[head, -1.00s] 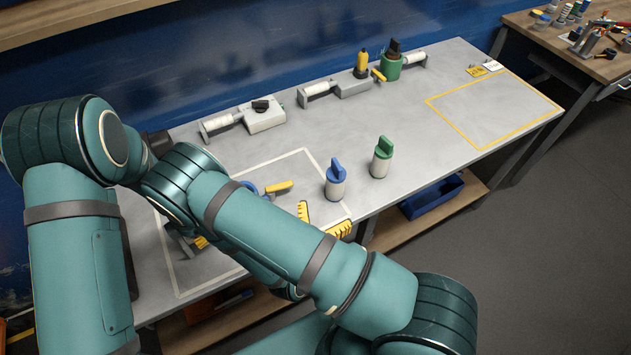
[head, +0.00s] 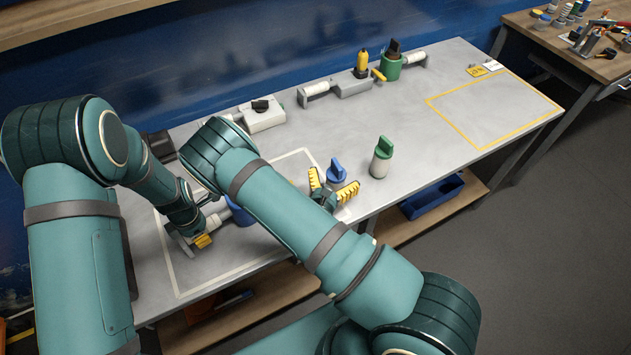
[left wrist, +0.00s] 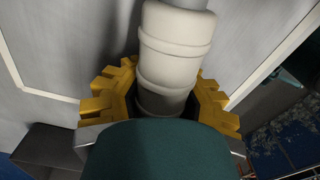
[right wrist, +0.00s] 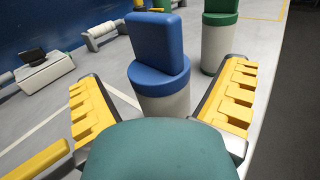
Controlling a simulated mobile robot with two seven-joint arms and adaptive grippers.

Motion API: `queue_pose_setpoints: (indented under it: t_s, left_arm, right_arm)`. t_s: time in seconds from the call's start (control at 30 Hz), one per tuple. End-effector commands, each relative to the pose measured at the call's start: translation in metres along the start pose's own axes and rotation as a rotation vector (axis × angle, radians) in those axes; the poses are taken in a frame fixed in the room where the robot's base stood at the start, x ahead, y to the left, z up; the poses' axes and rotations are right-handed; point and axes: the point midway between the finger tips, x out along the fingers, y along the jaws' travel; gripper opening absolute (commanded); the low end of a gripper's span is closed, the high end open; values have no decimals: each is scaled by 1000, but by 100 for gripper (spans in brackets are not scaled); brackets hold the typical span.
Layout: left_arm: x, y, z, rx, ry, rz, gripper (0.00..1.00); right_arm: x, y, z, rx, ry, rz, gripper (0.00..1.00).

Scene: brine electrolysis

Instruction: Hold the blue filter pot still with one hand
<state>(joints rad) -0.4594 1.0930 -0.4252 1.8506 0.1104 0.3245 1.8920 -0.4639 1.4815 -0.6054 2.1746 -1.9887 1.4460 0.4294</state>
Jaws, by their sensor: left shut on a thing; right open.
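The blue filter pot (head: 238,211) stands on the left of the bench, mostly hidden behind my right arm in the head view. My left gripper (head: 203,238) is beside it, shut on a white ridged pipe (left wrist: 172,50) that appears to run up to the pot. My right gripper (head: 334,179) is open. Its fingers stand on either side of a white cylinder with a blue winged cap (head: 336,171). In the right wrist view this blue-capped cylinder (right wrist: 160,60) stands upright between the fingers, with a gap to each; contact is not visible.
A green-capped white cylinder (head: 381,158) stands close to the right. The yellow-outlined area (head: 490,110) is clear. The bench's front edge is near my right gripper.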

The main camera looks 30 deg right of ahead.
Motion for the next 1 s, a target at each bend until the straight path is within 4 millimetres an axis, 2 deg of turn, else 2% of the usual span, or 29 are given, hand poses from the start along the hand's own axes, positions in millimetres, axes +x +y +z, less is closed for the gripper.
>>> queue_pose_setpoints:
  t_s: [0.1,0.33,0.57,0.87,1.0]
  left_arm:
    - [0,0,0,0,-1,1,0]
    - [0,0,0,0,-1,1,0]
    - [0,0,0,0,-1,1,0]
    - [0,0,0,0,-1,1,0]
    - [0,0,0,0,-1,1,0]
  right_arm:
    - [8,0,0,0,0,0,95]
    - [8,0,0,0,0,1,95]
    - [8,0,0,0,0,0,15]
    - [8,0,1,1,-1,0,15]
    - [8,1,13,3,-2,0,15]
